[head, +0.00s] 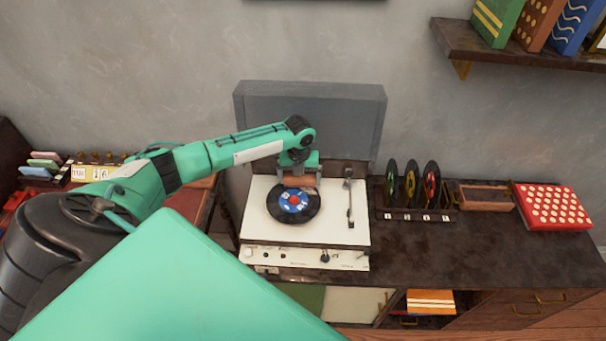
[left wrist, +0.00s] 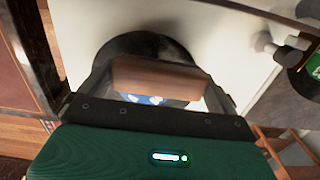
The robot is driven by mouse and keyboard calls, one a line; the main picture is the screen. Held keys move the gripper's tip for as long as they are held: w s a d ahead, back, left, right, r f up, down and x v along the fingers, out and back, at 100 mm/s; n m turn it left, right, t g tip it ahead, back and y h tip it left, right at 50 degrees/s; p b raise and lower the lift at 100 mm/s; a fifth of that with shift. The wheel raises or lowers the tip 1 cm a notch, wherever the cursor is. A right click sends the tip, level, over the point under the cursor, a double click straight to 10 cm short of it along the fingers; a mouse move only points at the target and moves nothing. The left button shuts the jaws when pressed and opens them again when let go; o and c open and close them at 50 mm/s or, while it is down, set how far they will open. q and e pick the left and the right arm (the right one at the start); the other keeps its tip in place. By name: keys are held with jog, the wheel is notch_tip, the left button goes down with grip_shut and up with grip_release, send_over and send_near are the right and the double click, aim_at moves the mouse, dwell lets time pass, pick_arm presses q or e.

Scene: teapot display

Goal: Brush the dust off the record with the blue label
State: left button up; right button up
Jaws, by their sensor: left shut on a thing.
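The record with the blue label (head: 290,208) lies flat on the white turntable (head: 265,233). Its label shows white marks and a red centre. My left gripper (head: 298,181) is over the far part of the record, shut on a wooden brush (head: 299,180). The brush also shows in the left wrist view (left wrist: 160,80) between the two dark fingers, hiding part of the record (left wrist: 140,48). I cannot tell whether the brush touches the record. My right gripper is not in view.
The tonearm (head: 349,202) stands at the turntable's right side. Several records stand upright in a rack (head: 415,215) to the right, with a wooden tray (head: 485,197) and a red dotted box (head: 551,206) beyond. The raised grey lid (head: 345,115) is behind. The front right cabinet top is clear.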

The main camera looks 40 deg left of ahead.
pick_arm(q)
jog(key=shift+s+a+r, duration=0.1)
jog(key=shift+s+a, duration=0.05)
jog(key=shift+a, duration=0.35)
notch_tip(320, 180, up, 2)
jog(key=shift+r+p, duration=0.25)
jog(key=shift+p, duration=1)
jog(key=r+p, duration=0.2)
jog(key=r, duration=0.1)
jog(key=shift+s+d, duration=0.1)
jog(key=shift+d, duration=0.1)
notch_tip(320, 180, up, 3)
jog(key=p, duration=0.3)
jog(key=shift+f, duration=0.1)
